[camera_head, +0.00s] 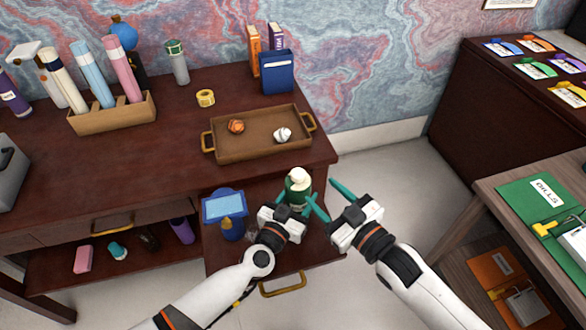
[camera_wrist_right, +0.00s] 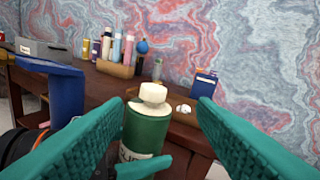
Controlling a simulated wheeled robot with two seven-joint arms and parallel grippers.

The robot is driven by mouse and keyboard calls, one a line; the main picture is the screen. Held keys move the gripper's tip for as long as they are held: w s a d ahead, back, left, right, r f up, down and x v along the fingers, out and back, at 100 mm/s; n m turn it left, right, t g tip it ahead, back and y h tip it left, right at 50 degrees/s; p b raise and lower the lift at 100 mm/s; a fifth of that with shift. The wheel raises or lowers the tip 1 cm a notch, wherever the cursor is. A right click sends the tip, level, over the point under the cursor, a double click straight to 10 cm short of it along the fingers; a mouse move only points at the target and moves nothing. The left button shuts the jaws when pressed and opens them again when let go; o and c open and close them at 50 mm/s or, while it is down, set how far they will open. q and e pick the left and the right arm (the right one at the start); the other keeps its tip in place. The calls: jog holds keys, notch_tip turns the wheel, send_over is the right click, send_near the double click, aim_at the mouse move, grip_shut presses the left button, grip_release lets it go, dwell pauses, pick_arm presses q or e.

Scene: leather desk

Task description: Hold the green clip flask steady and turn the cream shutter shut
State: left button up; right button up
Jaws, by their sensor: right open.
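The green clip flask (camera_head: 291,188) stands upright over the pulled-out drawer at the desk's front. Its cream shutter (camera_head: 300,175) is on top; the right wrist view also shows the flask (camera_wrist_right: 146,132) and shutter (camera_wrist_right: 153,94). My left gripper (camera_head: 297,207) is at the flask's lower body. One teal finger crosses its front in the right wrist view; the other finger is mostly hidden, and the gripper looks closed on the flask. My right gripper (camera_head: 320,189) is open and empty, just right of the flask. Its fingers point toward the flask, apart from the shutter.
A brown tray (camera_head: 225,158) with an orange and a white lump lies behind the flask. Bottles in a wooden rack (camera_head: 112,116) stand farther left. Open floor lies to the right.

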aim_at(294, 170)
jog(key=w+a, duration=0.2)
jog(key=w+a+m, duration=0.1)
jog(key=w+a, duration=0.2)
jog(key=w+a+m, duration=0.1)
jog(key=w+a, duration=0.1)
jog(key=w, duration=0.1)
jog(key=shift+a+f+y, duration=0.2)
jog(key=shift+f+y, duration=0.2)
jog(key=c, duration=1)
jog(key=shift+a+r+m+t+h, duration=0.1)
jog(key=shift+m+t+h, duration=0.4)
jog(key=shift+m+h, duration=0.4)
jog(key=shift+h, duration=0.1)
jog(key=shift+d, duration=0.2)
